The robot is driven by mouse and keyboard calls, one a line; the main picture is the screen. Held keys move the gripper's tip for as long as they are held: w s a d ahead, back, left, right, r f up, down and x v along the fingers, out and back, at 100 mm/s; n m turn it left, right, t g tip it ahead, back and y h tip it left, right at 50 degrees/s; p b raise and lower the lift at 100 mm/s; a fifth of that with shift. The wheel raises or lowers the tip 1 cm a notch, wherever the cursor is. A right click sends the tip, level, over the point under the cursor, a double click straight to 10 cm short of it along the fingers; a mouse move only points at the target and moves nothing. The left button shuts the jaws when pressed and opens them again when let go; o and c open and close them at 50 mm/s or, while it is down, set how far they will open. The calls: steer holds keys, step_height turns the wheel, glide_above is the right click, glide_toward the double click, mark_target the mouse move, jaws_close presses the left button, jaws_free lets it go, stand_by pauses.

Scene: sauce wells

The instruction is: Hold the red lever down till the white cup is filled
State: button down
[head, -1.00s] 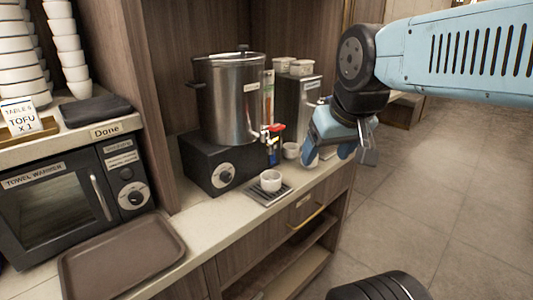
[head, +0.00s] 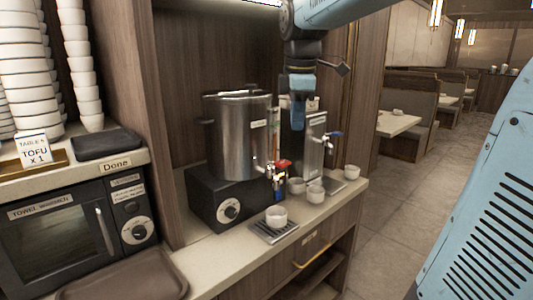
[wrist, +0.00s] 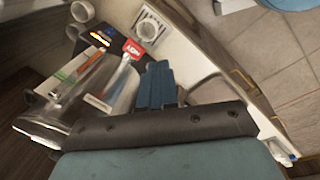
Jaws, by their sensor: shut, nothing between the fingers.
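The red lever (head: 283,164) is on the tap at the front of the steel urn (head: 238,138); its red tag also shows in the wrist view (wrist: 132,49). A white cup (head: 276,216) stands upright on a drip tray (head: 262,237) in front of the urn's dark base. Its contents cannot be made out. My gripper (head: 298,124) is shut and empty, pointing down above the lever and slightly to its right, apart from it. In the wrist view its blue fingers (wrist: 157,82) are together beside the red tag.
A dial (head: 230,210) is on the urn's base. A towel warmer (head: 60,240) and brown tray (head: 130,280) are at left.

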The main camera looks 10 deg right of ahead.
mark_target(284, 162)
steer(key=w+r+n+g, duration=0.2)
steer(key=w+n, duration=0.6)
steer(key=w, duration=0.1)
steer(key=shift+a, duration=0.15)
step_height(284, 162, down, 14)
stand_by(0.7)
